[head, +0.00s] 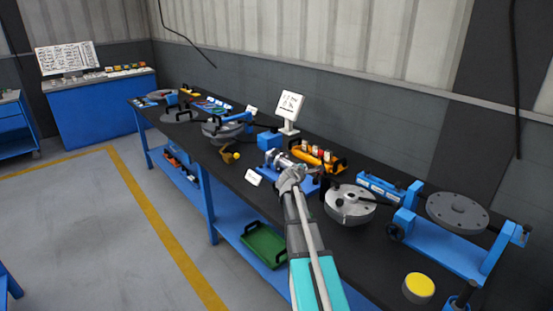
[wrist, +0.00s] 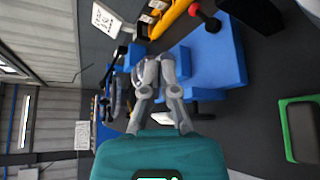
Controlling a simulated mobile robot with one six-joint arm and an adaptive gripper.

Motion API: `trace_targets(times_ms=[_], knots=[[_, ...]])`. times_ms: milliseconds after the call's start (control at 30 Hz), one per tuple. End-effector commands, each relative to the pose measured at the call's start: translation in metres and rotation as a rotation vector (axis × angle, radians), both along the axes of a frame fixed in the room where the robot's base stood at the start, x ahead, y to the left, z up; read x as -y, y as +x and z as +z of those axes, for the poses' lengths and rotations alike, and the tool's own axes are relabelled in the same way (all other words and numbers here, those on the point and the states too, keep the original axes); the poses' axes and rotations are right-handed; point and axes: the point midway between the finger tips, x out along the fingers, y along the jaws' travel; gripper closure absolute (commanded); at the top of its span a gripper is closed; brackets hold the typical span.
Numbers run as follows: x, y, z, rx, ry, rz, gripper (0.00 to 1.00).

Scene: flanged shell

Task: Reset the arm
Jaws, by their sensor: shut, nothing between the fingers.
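My arm reaches from the bottom of the head view over the black workbench (head: 228,171). My gripper (head: 288,178) is at its far end, in front of a blue fixture (head: 305,186) with a metal cylinder. In the wrist view my gripper (wrist: 155,68) has its two grey fingers together at the tips, with nothing between them. A blue block (wrist: 215,52) lies beyond the fingers there. Whether the fingertips touch the fixture cannot be told.
A round flanged metal shell (head: 350,205) stands right of my gripper. Farther right are a blue stand with a grey disc (head: 457,212) and a yellow-topped button (head: 418,288). An orange tray (head: 318,158) and white sign (head: 289,107) stand behind. A green tray (head: 263,246) sits below.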

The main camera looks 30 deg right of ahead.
Motion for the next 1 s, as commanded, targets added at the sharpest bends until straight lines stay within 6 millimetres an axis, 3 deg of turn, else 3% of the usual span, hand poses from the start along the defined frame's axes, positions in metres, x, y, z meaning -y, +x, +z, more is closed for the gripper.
trace_targets(times_ms=[267,467,667,1000], knots=[[-0.003,-0.002,-0.001,0.006,0.014,-0.005,1.00],[-0.034,-0.017,-0.010,0.051,0.161,-0.067,1.00],[-0.104,-0.054,-0.034,0.117,0.477,-0.216,1.00],[-0.256,-0.146,-0.077,0.086,1.031,-0.583,1.00]])
